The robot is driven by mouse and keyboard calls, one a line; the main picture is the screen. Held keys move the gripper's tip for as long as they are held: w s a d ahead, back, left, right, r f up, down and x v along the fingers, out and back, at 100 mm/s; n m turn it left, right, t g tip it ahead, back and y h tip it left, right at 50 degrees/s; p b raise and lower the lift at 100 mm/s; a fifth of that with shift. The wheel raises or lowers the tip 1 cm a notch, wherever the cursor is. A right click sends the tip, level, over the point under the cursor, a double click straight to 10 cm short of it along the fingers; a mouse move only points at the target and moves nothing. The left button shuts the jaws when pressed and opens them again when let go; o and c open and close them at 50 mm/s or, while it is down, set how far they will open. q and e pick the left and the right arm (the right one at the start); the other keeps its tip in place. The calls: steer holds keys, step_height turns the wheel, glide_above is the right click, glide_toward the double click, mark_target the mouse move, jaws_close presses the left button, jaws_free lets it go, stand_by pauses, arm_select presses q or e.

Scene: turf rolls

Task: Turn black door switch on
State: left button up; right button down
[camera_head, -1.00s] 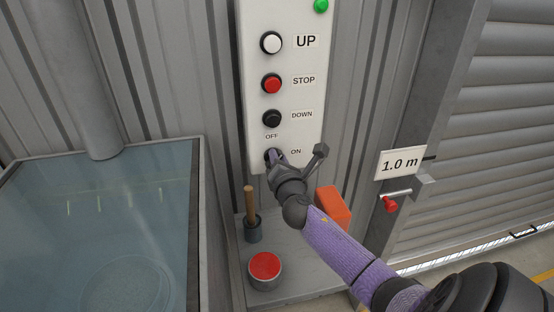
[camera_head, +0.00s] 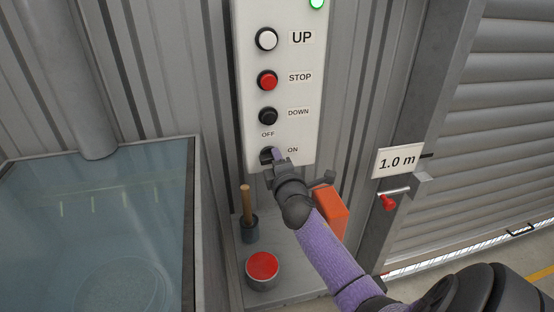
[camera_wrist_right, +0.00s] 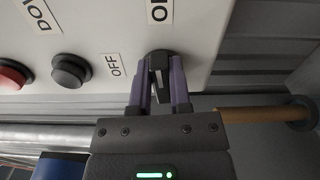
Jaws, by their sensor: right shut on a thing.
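The black door switch (camera_wrist_right: 158,62) is a rotary knob at the bottom of the white control panel (camera_head: 249,110), with an OFF label above it and an ON label to its right. In the head view the knob (camera_head: 267,153) is partly hidden by my right gripper (camera_head: 278,156). In the right wrist view my right gripper (camera_wrist_right: 160,88) has its two purple fingers shut on the knob, one on each side. The green lamp (camera_head: 317,3) at the top of the panel looks brightly lit. My left gripper is not in view.
White UP (camera_head: 267,39), red STOP (camera_head: 267,80) and black DOWN (camera_head: 268,116) buttons sit above the switch. Below, a ledge holds a wooden-handled tool in a cup (camera_head: 248,215), a red-topped can (camera_head: 262,267) and an orange block (camera_head: 330,211). A glass-topped tank (camera_head: 95,220) stands left, a shutter right.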

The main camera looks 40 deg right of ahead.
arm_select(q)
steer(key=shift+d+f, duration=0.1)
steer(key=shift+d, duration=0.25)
arm_select(e)
steer(key=shift+f+m, duration=0.15)
steer(key=shift+m, duration=0.55)
steer(key=c, duration=0.6)
jaws_free()
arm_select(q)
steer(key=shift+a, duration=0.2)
arm_select(e)
steer(key=shift+o, duration=0.2)
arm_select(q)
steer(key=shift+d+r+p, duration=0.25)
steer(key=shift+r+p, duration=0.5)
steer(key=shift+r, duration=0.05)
arm_select(e)
steer(key=v, duration=1)
